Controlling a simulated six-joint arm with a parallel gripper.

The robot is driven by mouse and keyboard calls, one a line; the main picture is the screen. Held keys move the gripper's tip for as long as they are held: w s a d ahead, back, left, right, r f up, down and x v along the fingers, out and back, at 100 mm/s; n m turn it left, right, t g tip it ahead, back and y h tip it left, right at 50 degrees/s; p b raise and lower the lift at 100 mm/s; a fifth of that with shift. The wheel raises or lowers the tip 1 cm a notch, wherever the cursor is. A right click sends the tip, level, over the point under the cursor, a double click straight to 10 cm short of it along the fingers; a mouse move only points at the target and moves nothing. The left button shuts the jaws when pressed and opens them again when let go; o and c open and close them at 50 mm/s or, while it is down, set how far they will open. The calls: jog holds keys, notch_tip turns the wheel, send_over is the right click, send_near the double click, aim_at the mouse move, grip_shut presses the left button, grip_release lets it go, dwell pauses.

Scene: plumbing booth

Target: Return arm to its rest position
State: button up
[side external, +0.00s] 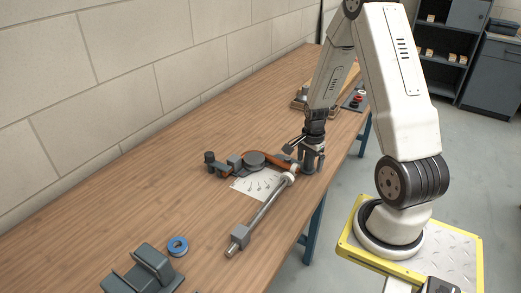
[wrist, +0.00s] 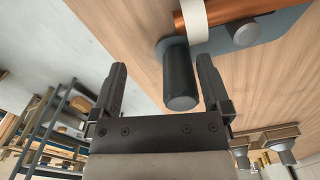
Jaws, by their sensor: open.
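My gripper (side external: 303,150) is low over the right end of a dark bench fixture (side external: 254,159), beside the bench edge. In the wrist view my gripper (wrist: 164,82) shows two dark fingers spread apart with nothing clamped between them. A black cylindrical post (wrist: 180,78) appears in the gap between them, near the right finger; I cannot tell how far off it is. A copper pipe (wrist: 224,9) with a white band (wrist: 192,18) lies beyond the post. My white arm is bent above the bench, not folded.
A long metal bar (side external: 262,213) lies beside a white printed sheet (side external: 253,186). A blue ring (side external: 178,246) and a grey cradle (side external: 150,266) are at the near end of the wooden bench (side external: 130,203). Shelving (side external: 450,45) stands behind. The bench's left side is clear.

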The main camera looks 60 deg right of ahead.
jog(key=shift+w+r, duration=0.1)
notch_tip(320, 180, up, 7)
dwell(0.9)
jog(key=w+a+r+n+t, duration=0.1)
jog(key=a+r+n, duration=0.1)
jog(key=a+n, duration=1)
jog(key=w+a+r+n+t, duration=0.1)
jog(key=a+r+n+t, duration=0.15)
jog(key=a+n, duration=0.85)
jog(key=w+d+f+m+g, duration=0.1)
jog(key=w+d+m+g, duration=0.3)
jog(key=d+m, duration=0.75)
jog(key=s+d+f+m, duration=0.1)
jog(key=d+m, duration=0.2)
jog(key=d, duration=0.6)
jog(key=s+d+f+m, duration=0.1)
jog(key=d+m, duration=0.3)
jog(key=d, duration=0.4)
jog(key=shift+s+d+f, duration=0.35)
jog(key=shift+s+d, duration=0.05)
jog(key=shift+s, duration=0.05)
jog(key=shift+f+t, duration=0.2)
jog(key=shift+t, duration=0.05)
